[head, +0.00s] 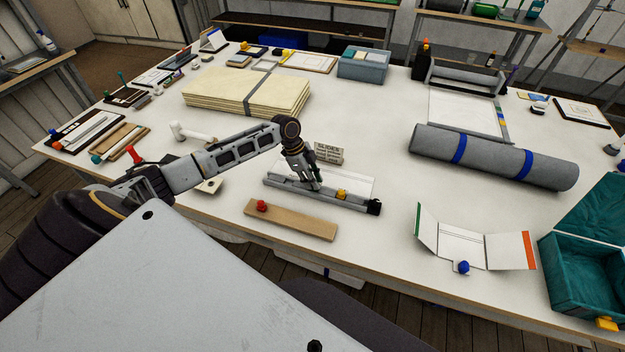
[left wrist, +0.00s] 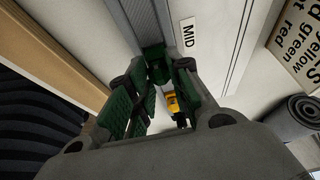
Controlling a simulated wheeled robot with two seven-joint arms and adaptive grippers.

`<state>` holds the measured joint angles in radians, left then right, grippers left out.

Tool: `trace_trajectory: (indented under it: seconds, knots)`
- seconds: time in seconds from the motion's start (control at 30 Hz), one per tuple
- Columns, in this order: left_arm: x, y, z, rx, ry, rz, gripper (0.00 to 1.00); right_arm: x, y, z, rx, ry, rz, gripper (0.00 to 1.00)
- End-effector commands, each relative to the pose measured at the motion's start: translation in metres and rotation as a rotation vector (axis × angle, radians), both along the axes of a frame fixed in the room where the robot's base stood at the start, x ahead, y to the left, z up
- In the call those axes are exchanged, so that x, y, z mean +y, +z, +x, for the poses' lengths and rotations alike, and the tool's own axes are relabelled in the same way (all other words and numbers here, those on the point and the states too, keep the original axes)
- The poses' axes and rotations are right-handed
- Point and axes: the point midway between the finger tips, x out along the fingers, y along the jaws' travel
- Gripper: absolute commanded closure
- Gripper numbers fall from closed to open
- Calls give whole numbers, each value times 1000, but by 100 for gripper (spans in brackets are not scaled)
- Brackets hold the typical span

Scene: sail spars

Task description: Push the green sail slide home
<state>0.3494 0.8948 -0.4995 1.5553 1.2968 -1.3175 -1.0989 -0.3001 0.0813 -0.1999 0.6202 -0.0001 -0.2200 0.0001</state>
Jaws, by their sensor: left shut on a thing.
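A grey slotted rail (head: 350,205) with a black end piece (head: 374,208) lies on the white table, and its slot runs up the left wrist view (left wrist: 177,12). My left gripper (head: 314,184) is down at the rail. It is shut on a dark green piece (left wrist: 157,62), seemingly the green sail slide, mostly hidden between the fingers; the finger pads look green too. A yellow slide (head: 341,194) sits on the rail right of the gripper, and it shows between the fingers in the left wrist view (left wrist: 175,105). My right gripper is not in view.
A MID label (left wrist: 188,36) lies beside the rail. A SLIDES sign (head: 328,153) stands behind it. A wooden strip with a red knob (head: 262,205) lies in front. A grey roll (head: 490,157) and a folded white card (head: 462,246) lie to the right. Table between is clear.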

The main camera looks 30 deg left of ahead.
Motion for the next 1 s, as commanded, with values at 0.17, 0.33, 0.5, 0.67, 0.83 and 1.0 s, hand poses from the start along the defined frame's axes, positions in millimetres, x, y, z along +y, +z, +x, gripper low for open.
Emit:
trace_trajectory:
  seconds: [0.17,0.33,0.5,0.67,0.83,1.0]
  knots:
    - [0,-3,0,0,0,0,100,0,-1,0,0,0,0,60]
    - [0,-5,0,0,0,0,100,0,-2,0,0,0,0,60]
    - [0,-7,0,0,0,0,100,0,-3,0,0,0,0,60]
    - [0,-9,0,0,0,0,100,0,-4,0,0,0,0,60]
    - [0,-10,0,0,0,0,100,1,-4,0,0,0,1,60]
    - [0,-9,0,0,0,0,65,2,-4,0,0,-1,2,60]
